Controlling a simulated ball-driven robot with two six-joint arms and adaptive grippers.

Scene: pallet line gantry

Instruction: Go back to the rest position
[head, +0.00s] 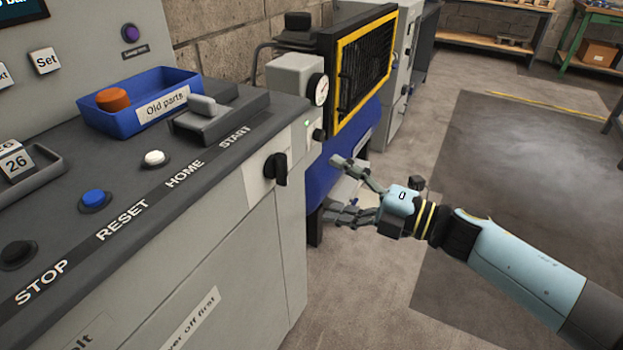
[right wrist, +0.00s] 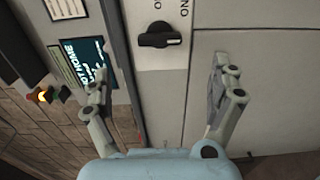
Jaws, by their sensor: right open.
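My right gripper (head: 338,188) is open and empty in the head view, in the air to the right of the control cabinet. A black rotary knob (head: 275,169) sits on the cabinet's right side face, to the left of the fingertips and apart from them. In the right wrist view, my right gripper (right wrist: 158,88) shows its two fingers spread wide with nothing between them. The black knob (right wrist: 160,40) is ahead of the fingers, upper middle, on a light plate. My left gripper is in neither view.
The control console (head: 225,150) has buttons marked STOP, RESET, HOME and START. A blue tray (head: 135,118) labelled "Old parts" holds an orange piece (head: 113,98). A blue machine with a yellow-framed grille (head: 365,65) stands behind. The floor (head: 500,150) at right is open.

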